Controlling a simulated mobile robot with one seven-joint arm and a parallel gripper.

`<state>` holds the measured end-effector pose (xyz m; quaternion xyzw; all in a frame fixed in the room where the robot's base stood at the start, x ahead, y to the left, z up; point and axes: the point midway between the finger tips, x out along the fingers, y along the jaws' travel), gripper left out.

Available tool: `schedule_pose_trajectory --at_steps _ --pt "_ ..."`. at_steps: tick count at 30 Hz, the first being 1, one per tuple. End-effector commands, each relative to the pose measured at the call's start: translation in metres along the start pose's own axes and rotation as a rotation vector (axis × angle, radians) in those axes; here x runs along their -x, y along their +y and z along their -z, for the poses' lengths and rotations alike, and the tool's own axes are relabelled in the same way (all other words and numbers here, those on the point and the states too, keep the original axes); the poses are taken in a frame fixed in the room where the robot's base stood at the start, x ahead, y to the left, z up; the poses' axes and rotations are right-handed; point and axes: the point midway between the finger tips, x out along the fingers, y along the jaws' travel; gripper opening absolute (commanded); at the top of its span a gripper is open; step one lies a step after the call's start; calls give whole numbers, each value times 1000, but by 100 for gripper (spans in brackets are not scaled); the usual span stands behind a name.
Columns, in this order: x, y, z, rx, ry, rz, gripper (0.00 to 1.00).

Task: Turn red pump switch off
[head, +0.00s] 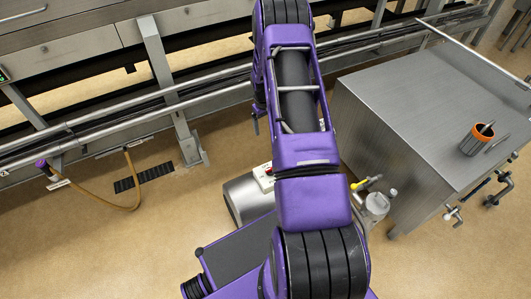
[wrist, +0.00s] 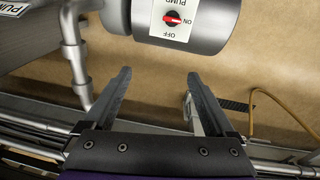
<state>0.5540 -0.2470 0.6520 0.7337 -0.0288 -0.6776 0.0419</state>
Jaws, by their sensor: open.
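The red pump switch (wrist: 173,19) shows in the wrist view at the top, on a white plate on the end of a grey metal cylinder, the pump (wrist: 215,25). Its red lever lies sideways, with one end toward the word ON; OFF is printed on another side of the plate. My gripper (wrist: 158,78) is open and empty, its two dark fingers spread below the pump in the picture and apart from the switch. In the head view the pump (head: 240,199) stands on the floor, partly hidden by my purple arm, with a bit of red on its plate.
Metal pipes (wrist: 78,55) run left of the pump in the wrist view. In the head view a steel cabinet (head: 400,110) with an orange cup (head: 472,144) stands at right. A long steel machine frame (head: 170,90) with rails runs behind.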

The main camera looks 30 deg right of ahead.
Motion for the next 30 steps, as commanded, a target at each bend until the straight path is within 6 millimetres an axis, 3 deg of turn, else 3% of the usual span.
schedule_pose_trajectory --at_steps 1,3,6,14,30 --pt "-18 0 -18 -29 -31 34 90" --pt "-33 -2 -34 -53 -58 67 90" --pt "-44 -5 -46 -73 -79 94 90" --pt "-78 -9 -52 -76 -86 101 90" --pt "-191 -20 -61 -76 -84 99 90"
